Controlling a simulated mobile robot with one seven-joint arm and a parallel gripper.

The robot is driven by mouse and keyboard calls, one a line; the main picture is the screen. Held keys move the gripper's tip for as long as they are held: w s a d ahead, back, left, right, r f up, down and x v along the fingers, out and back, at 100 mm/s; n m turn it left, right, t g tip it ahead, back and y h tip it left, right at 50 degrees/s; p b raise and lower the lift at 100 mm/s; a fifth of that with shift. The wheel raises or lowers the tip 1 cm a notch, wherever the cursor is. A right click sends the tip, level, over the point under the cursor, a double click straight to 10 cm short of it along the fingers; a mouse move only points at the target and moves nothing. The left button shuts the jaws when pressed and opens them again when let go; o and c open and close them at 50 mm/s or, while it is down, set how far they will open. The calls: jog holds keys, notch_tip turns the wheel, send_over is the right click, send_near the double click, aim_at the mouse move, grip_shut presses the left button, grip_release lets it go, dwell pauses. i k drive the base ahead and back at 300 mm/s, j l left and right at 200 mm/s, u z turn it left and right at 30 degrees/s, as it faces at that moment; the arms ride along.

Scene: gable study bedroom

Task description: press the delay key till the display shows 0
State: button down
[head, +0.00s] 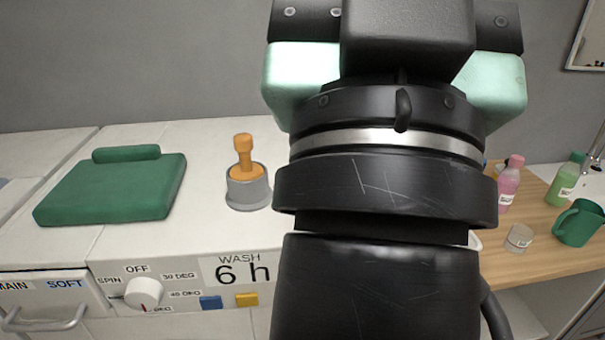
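The display (238,273) on the washer's front panel reads "WASH" with "6 h" below it. Under it are a blue key (210,303) and a yellow key (247,300); I see no label on either that tells which is the delay key. The panel to the right of the display is hidden behind my arm, so any further keys or labels there cannot be seen. My arm fills the middle of the head view, and my gripper's fingers do not show.
A white dial (143,292) sits left of the keys. On the white top lie a green folded item (110,190) and an orange-handled tool in a grey pot (248,194). Bottles, a jar (519,238) and a green mug (579,223) stand on the wooden counter at right.

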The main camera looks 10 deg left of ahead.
aim_at(248, 300)
jog(key=j+z, duration=0.15)
jog(key=j, duration=0.25)
jog(key=k+j+z, duration=0.2)
jog(key=j, duration=0.2)
jog(key=k+j+z, duration=0.15)
jog(key=j, duration=0.25)
jog(key=j+z, duration=0.15)
jog(key=j, duration=0.25)
jog(key=k, duration=0.05)
